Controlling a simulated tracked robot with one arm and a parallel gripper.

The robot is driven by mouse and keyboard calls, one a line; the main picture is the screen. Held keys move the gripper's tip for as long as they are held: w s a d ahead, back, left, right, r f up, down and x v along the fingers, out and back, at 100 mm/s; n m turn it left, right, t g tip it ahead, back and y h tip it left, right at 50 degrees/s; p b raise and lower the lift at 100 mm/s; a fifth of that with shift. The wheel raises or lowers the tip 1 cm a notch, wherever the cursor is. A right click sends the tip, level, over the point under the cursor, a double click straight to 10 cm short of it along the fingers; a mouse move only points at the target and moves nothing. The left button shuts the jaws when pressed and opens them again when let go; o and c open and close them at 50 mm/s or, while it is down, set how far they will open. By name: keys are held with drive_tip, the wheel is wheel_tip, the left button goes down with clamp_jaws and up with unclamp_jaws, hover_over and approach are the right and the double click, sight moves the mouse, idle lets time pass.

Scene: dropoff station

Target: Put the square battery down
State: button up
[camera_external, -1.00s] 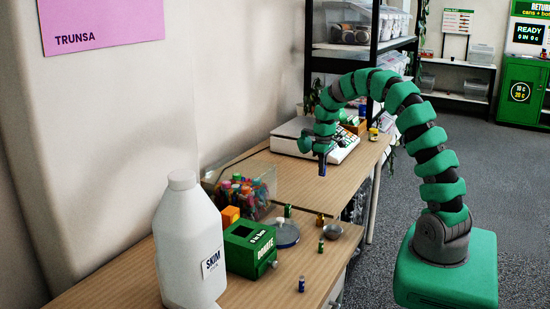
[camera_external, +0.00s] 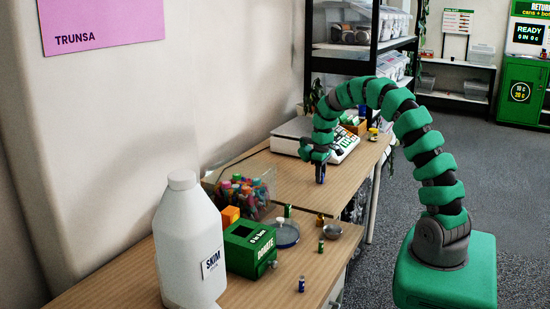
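My gripper (camera_external: 318,157) points down over the wooden table beside the scale. It appears shut on a small dark blue block, which I take to be the square battery (camera_external: 320,175). The battery hangs upright from the fingertips, low over the bare tabletop. I cannot tell whether its lower end touches the wood. The fingers are small and partly hidden by the gripper body.
The scale (camera_external: 345,141) stands behind my gripper. Bare table (camera_external: 290,180) lies left of the gripper.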

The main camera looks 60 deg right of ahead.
drive_tip(key=shift+r, duration=0.1)
wheel_tip(320, 180, up, 12)
drive_tip(key=p, duration=0.2)
idle(0.5)
drive_tip(key=w+a+r+t+h, duration=0.1)
drive_tip(key=w+a+r+t, duration=0.1)
drive_tip(key=a+r, duration=0.45)
drive_tip(key=w+a+r+t, duration=0.1)
drive_tip(key=a+r+t, duration=0.2)
drive_tip(key=r, duration=0.7)
drive_tip(key=w+a+r+t+h, duration=0.1)
drive_tip(key=w+a+r+t, duration=0.1)
drive_tip(key=a+r, duration=0.45)
drive_tip(key=s+a+r+t, duration=0.2)
drive_tip(key=s+a+r, duration=0.2)
drive_tip(key=r, duration=0.5)
drive_tip(key=s+a+r+t+y, duration=0.1)
drive_tip(key=s+a+r+t, duration=0.2)
drive_tip(key=r, duration=0.6)
drive_tip(key=s+a+r+t+y, duration=0.1)
drive_tip(key=s+a+r+t, duration=0.2)
drive_tip(key=a+r, duration=0.4)
wheel_tip(320, 180, up, 2)
drive_tip(key=shift+s+a+r, duration=0.2)
drive_tip(key=shift+s+a, duration=0.05)
drive_tip(key=shift+s, duration=0.55)
